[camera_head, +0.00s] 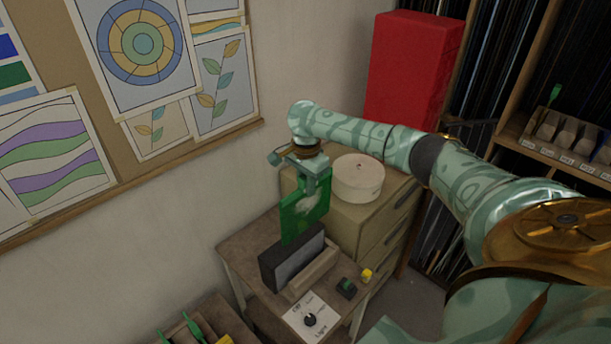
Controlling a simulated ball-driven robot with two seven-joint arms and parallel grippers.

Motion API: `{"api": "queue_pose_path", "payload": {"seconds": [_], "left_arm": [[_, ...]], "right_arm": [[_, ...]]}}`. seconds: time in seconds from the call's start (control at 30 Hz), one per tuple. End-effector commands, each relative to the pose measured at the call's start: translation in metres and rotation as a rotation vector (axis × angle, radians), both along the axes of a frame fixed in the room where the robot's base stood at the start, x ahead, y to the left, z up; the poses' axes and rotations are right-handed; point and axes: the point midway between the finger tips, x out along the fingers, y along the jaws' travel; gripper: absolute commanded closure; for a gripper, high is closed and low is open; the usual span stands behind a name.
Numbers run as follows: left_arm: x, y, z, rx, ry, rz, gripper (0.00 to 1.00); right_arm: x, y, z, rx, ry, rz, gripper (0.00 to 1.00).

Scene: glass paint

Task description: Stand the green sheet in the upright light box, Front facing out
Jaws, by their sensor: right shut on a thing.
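The green sheet (294,222) hangs upright from my right gripper (317,182), which is shut on its upper part. A pale whitish patch shows on the side facing the camera; I cannot read any marking for Front. The upright light box (285,267) is a dark frame with a grey face on the small wooden table, with a wooden ledge before it. The sheet's lower edge is close to the box's top edge in the picture; I cannot tell whether they touch. My left gripper is not in view.
A card with a knob (309,317) and small dark and yellow blocks (346,288) lie on the table. A drawer cabinet (380,215) with a round white tub (358,178) stands behind. A red box (412,65) is at the back. The pinboard wall is left.

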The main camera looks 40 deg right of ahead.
Motion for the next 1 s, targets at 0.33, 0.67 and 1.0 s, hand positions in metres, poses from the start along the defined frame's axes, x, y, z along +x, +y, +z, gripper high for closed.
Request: {"api": "queue_pose_path", "payload": {"seconds": [0.33, 0.67, 1.0], "left_arm": [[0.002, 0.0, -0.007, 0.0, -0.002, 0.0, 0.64], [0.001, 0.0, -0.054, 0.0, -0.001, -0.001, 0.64], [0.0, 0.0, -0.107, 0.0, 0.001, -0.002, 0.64]], "right_arm": [[0.001, 0.001, -0.053, 0.001, -0.001, 0.002, 1.0], [0.001, 0.001, -0.097, 0.0, -0.004, 0.005, 1.0], [0.001, 0.001, -0.129, -0.001, -0.004, 0.006, 1.0]]}}
